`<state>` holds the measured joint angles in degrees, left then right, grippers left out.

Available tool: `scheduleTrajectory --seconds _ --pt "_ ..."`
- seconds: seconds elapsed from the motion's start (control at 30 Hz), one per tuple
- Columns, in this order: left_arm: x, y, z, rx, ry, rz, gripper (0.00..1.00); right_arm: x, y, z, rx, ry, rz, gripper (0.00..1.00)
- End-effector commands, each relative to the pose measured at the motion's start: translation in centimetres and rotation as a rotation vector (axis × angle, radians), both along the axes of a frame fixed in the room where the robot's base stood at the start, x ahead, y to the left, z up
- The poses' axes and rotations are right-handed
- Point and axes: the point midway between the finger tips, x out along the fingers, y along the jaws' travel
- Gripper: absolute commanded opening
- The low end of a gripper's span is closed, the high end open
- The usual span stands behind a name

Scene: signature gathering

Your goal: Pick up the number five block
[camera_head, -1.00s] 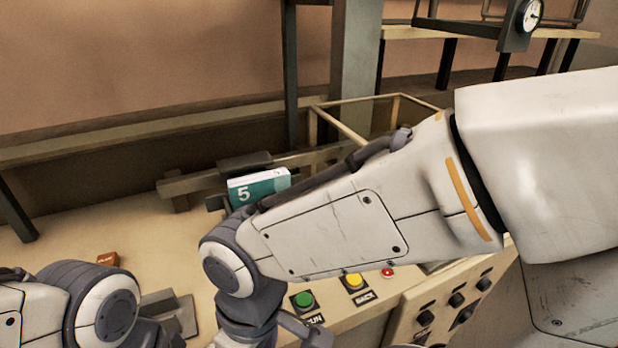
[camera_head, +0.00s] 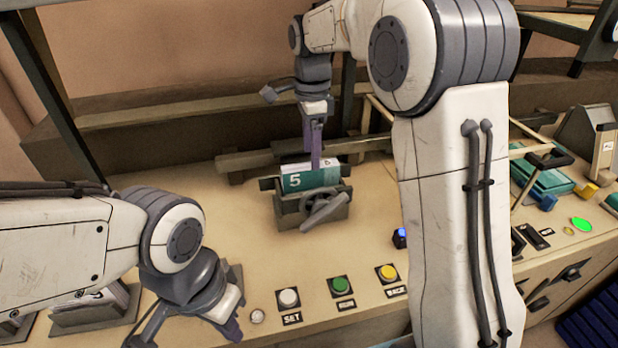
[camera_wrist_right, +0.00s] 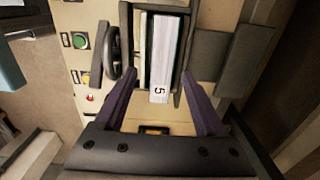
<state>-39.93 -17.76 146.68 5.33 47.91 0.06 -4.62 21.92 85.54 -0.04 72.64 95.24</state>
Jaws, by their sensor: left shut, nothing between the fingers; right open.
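The number five block (camera_head: 295,181) is teal with a white top and a white 5 on its front. It sits upright in a dark holder (camera_head: 290,208) with a grey lever on its front. My right gripper (camera_head: 315,158) points down directly over the block. In the right wrist view, its open purple fingers (camera_wrist_right: 158,74) stand on either side of the block's white top (camera_wrist_right: 159,88), which shows a 5. I cannot tell whether they touch it. My left gripper (camera_head: 232,328) is shut and empty at lower left, away from the block.
White, green and yellow buttons (camera_head: 342,286) line the bench front. A rail (camera_head: 245,160) runs behind the holder. My right forearm covers the bench right of the holder. A teal device (camera_head: 545,182) stands at far right. Bench left of the holder is clear.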

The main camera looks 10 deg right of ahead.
Motion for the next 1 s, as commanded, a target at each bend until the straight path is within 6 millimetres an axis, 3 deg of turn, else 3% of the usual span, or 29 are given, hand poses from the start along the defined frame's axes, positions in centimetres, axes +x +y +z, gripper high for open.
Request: scheduleTrajectory --seconds 0.4,0.67,0.7,0.87,0.9,1.0 --pt "0.0 0.0 1.8 0.0 0.0 0.001 0.0 0.2 0.2 -5.3 0.0 0.001 0.007 0.72" --pt "0.0 0.0 1.8 0.0 0.0 0.001 0.0 0.3 0.2 -5.9 0.001 -0.002 0.007 0.72" --pt "0.0 0.0 1.8 0.0 0.0 0.001 0.0 0.3 0.2 -5.9 0.001 -0.002 0.007 0.69" --pt "0.0 0.0 1.8 0.0 0.0 0.001 0.0 0.3 0.2 -5.9 0.001 -0.002 0.007 0.07" --pt "0.0 0.0 1.8 0.0 0.0 0.001 0.0 0.3 0.2 -5.9 0.001 -0.002 0.007 0.0" --pt "0.0 0.0 1.8 0.0 0.0 0.001 0.0 0.3 0.2 -5.8 0.001 -0.003 0.007 0.0"
